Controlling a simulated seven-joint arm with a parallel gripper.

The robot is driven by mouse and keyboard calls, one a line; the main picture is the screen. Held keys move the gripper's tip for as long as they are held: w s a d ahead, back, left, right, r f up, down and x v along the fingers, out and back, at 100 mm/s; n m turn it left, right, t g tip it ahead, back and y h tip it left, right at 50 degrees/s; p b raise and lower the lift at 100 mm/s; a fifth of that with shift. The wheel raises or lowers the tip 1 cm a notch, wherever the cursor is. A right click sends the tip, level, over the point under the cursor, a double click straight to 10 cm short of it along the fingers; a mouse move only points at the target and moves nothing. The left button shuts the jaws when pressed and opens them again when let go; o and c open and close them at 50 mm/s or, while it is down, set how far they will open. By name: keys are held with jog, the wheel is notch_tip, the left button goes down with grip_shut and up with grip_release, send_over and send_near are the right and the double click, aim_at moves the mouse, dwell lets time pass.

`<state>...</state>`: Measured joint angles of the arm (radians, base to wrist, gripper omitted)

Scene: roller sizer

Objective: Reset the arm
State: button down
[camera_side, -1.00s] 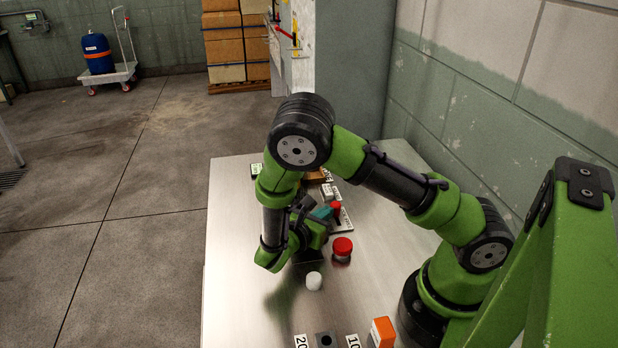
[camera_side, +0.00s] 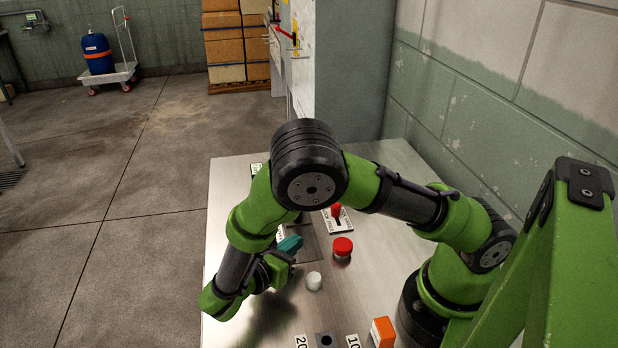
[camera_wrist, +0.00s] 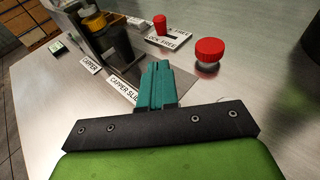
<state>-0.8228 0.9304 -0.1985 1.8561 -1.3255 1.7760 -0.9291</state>
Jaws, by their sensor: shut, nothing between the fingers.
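My gripper (camera_side: 291,243) has teal fingers and is above the left part of the metal table (camera_side: 232,180) in the side view. In the wrist view my gripper (camera_wrist: 158,66) has its fingers together with nothing between them. The fingertips point toward a plate labelled "CAPPER SLIDE" (camera_wrist: 124,88), which they partly cover. My arm is bent, with its elbow high over the table. My gripper is apart from the red knob and the white cap.
A red knob (camera_side: 343,247) and a white cap (camera_side: 314,281) stand on the table. A red-tipped lever (camera_wrist: 160,24) sits by a "LOCK FREE" label. A black device with a yellow ring (camera_wrist: 95,21) stands behind. An orange-topped block (camera_side: 383,331) is near the front.

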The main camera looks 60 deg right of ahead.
jog(key=shift+s+d+r+m+g+y, duration=0.1)
jog(key=shift+d+r+m+g+y, duration=0.05)
jog(key=shift+r+m+g+y, duration=0.2)
jog(key=s+r+m+t+y, duration=0.4)
jog(key=r+m+y, duration=0.4)
jog(key=r+m, duration=0.2)
jog(key=s+d+r+m+t+y, duration=0.1)
jog(key=s+r+m+t+y, duration=0.3)
jog(key=r+m+y, duration=0.4)
jog(key=shift+d+r+m+y, duration=0.25)
jog(key=shift+r+m+y, duration=0.1)
jog(key=shift+r+m, duration=1.25)
jog(key=shift+f, duration=0.1)
